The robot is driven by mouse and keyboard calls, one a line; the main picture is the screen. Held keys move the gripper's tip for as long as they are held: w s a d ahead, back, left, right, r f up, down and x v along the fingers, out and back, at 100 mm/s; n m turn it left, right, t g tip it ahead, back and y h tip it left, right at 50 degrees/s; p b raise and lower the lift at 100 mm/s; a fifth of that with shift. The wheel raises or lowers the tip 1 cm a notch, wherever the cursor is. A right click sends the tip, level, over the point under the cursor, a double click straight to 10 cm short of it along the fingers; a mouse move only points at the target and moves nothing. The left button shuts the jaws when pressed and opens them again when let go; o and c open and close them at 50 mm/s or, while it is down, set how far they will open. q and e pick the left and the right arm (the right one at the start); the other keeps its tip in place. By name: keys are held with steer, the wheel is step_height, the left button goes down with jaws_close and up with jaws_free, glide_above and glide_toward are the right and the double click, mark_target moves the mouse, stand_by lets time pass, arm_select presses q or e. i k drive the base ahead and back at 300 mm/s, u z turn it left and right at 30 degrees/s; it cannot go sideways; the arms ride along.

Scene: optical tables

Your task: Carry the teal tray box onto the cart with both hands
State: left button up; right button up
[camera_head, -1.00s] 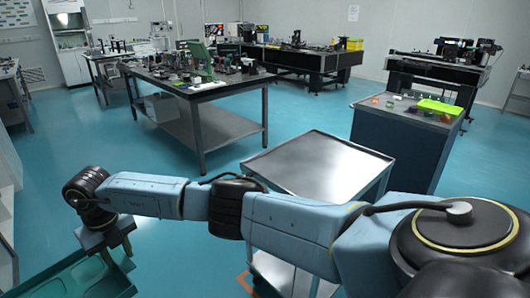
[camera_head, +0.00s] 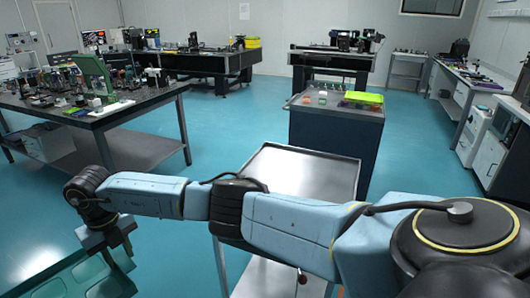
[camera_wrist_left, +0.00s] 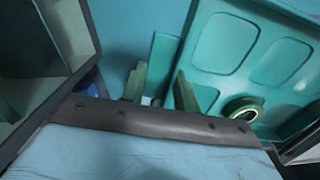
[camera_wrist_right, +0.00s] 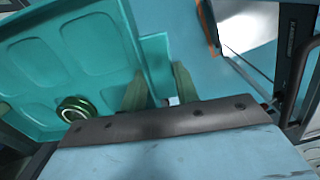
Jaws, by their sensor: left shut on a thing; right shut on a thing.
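The teal tray box (camera_head: 62,280) shows at the lower left of the head view, partly cut off. My right gripper (camera_head: 116,259) is at its right side; in the right wrist view its fingers (camera_wrist_right: 158,88) are shut on a teal side tab. In the left wrist view my left gripper (camera_wrist_left: 159,88) is shut on the opposite tab of the tray box (camera_wrist_left: 205,62). A green ring-shaped thing (camera_wrist_left: 242,108) lies in the tray. The cart (camera_head: 300,172), with a bare metal top, stands ahead beyond my right arm, apart from the tray.
A dark cabinet (camera_head: 335,135) with small items and a lime-green tray (camera_head: 362,97) stands just behind the cart. A black optical table (camera_head: 130,110) full of equipment stands at the left. Open teal floor lies between that table and the cart.

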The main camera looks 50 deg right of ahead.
mark_target(296, 184)
steer(key=z, duration=0.55)
steer(key=i, duration=0.8)
steer(key=z, duration=1.4)
steer(key=i, duration=0.55)
steer(key=z, duration=5.35)
